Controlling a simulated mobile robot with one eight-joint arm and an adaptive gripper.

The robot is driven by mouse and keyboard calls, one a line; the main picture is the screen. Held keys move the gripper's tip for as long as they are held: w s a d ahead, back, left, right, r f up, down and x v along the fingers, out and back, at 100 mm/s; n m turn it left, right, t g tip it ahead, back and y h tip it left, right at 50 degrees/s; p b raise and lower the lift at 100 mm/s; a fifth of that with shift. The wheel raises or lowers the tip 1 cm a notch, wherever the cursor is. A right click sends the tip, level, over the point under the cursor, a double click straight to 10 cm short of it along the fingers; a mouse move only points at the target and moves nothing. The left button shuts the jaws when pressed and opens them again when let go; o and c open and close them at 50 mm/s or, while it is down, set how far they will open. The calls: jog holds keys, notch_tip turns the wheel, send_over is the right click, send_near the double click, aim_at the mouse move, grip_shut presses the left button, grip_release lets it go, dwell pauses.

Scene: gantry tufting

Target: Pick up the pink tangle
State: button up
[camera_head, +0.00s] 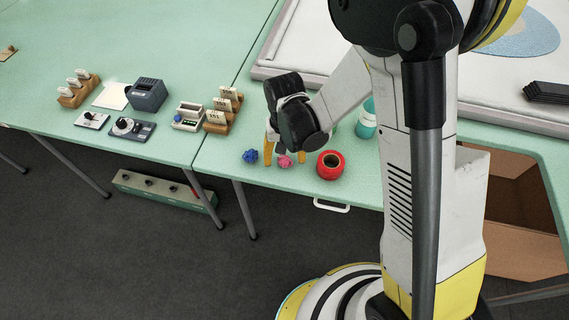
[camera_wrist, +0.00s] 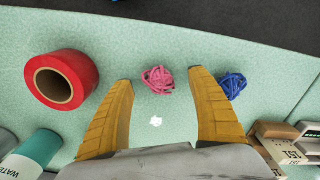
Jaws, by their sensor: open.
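The pink tangle (camera_head: 285,161) is a small loose ball of strands on the green table near its front edge. In the wrist view the pink tangle (camera_wrist: 158,80) lies just beyond and between the two yellow fingertips. My gripper (camera_wrist: 160,80) is open and empty, with one finger on each side of the line to the tangle. In the head view my gripper (camera_head: 268,155) is lowered over the table beside the tangle, and my arm partly hides it. Whether a finger touches the tangle cannot be told.
A blue tangle (camera_wrist: 232,85) lies close to the right finger in the wrist view. A red tape roll (camera_head: 330,165) stands on the other side. A teal water cup (camera_wrist: 38,148) is near the roll. Wooden holders with labelled tags (camera_head: 222,110) stand left in the head view.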

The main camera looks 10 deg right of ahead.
jog(key=shift+f, duration=0.65)
jog(key=shift+r, duration=0.1)
jog(key=c, duration=0.9)
jog(key=shift+o, duration=0.2)
jog(key=shift+r, duration=0.1)
